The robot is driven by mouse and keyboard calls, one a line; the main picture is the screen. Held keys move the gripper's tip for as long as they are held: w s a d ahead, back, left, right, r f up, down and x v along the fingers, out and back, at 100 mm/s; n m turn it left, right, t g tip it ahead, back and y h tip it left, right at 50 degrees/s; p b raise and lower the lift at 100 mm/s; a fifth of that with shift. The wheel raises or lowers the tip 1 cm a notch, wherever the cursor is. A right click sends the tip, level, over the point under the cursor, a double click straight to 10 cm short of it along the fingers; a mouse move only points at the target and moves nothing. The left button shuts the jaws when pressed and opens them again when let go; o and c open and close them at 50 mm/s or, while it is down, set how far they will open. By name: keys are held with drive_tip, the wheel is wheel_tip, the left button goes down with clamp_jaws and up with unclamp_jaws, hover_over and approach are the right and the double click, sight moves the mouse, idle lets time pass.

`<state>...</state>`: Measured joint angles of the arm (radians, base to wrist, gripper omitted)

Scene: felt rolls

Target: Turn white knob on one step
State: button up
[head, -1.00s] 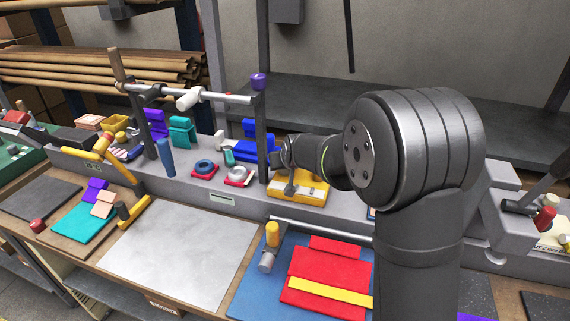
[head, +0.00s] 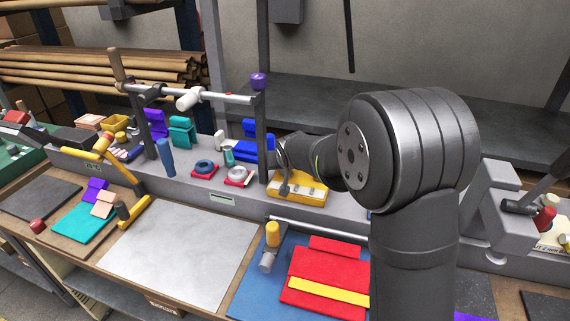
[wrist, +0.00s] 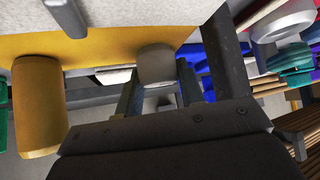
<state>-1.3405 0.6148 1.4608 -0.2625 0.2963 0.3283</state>
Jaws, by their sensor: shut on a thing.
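The white knob (wrist: 157,66) shows pale grey in the wrist view, standing out from a yellow surface. My gripper (wrist: 159,82) is shut on it, with one dark finger on each side. In the head view my gripper (head: 284,187) is at the left part of the yellow box (head: 312,200) on the grey bench rail. The knob itself is hard to make out there, behind my gripper. I cannot tell which step the knob points to.
A yellow cylinder (wrist: 38,106) stands left of my gripper in the wrist view. In the head view, a dark post (head: 262,135) and a blue block (head: 256,148) are close on the left. A metal bar (head: 325,229) and red felt (head: 325,278) lie in front.

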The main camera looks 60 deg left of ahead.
idle(0.3)
drive_tip(key=o, duration=1)
drive_tip(key=v, duration=1.7)
drive_tip(key=shift+s+r, duration=0.2)
